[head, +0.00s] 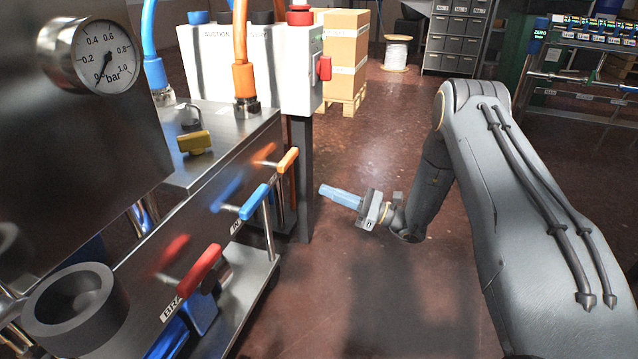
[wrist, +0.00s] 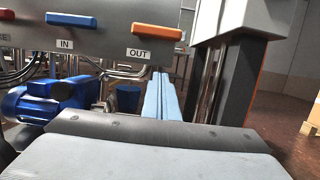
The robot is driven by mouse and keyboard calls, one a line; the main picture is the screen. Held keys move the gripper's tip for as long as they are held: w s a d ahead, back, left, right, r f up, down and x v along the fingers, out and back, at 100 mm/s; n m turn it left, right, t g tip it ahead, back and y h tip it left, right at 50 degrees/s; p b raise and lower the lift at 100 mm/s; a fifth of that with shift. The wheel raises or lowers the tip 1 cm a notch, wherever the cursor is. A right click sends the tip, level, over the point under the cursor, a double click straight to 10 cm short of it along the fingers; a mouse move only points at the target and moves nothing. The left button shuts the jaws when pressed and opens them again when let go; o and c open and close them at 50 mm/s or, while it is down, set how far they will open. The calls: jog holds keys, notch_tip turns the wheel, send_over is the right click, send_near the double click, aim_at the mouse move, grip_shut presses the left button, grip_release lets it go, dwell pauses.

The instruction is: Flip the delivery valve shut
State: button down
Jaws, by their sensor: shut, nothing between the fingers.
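The orange valve lever (head: 288,160) is the farthest of the coloured levers on the steel front panel. In the wrist view the orange lever (wrist: 157,31) lies roughly level, above a label reading OUT (wrist: 138,53). My gripper (head: 324,190) is shut and empty, its light blue fingers pointing left toward the panel. In the head view it is in free air, to the right of and lower than the orange lever, and apart from it. In the wrist view its fingertips (wrist: 162,76) show below the orange lever.
A blue lever (head: 255,202) and a red lever (head: 200,270) stick out nearer on the same panel. An orange hose (head: 241,45) rises behind. A white control box (head: 290,70) on a dark post stands beyond the panel. Boxes (head: 345,55) stand farther back. The floor right of the panel is clear.

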aim_at(288, 159)
jog(key=w+a+r+b, duration=0.2)
jog(key=w+a+r, duration=0.1)
jog(key=a+r, duration=0.3)
jog(key=shift+a, duration=1.05)
